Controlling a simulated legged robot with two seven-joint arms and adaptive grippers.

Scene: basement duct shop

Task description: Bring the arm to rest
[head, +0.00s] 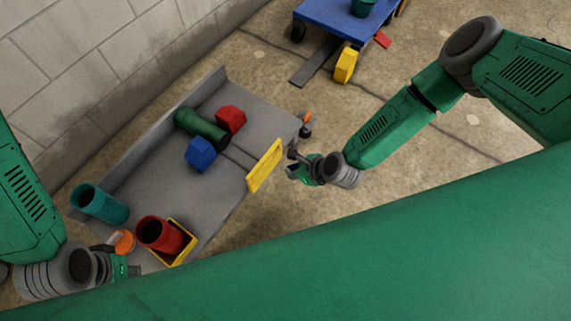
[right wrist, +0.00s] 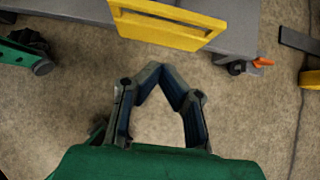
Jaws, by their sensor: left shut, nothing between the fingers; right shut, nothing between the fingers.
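My right gripper (head: 294,166) is in the middle of the head view, off the right edge of a grey flatbed surface and close beside a yellow panel (head: 265,166). In the right wrist view my right gripper (right wrist: 162,72) has its fingertips together with nothing between them, above bare floor. The yellow panel (right wrist: 170,28) lies ahead of the fingertips there, apart from them. My left gripper (head: 128,268) is at the lower left of the head view, near the flatbed's near end. It is shut and empty, partly hidden by its own wrist.
The grey flatbed (head: 140,190) bears a dark green cylinder (head: 201,129), a red block (head: 231,120), a blue block (head: 201,154), a teal cup (head: 99,203) and a red cup (head: 160,234) at a yellow tray (head: 184,253). A blue cart (head: 345,22) stands behind. Floor between is mostly clear.

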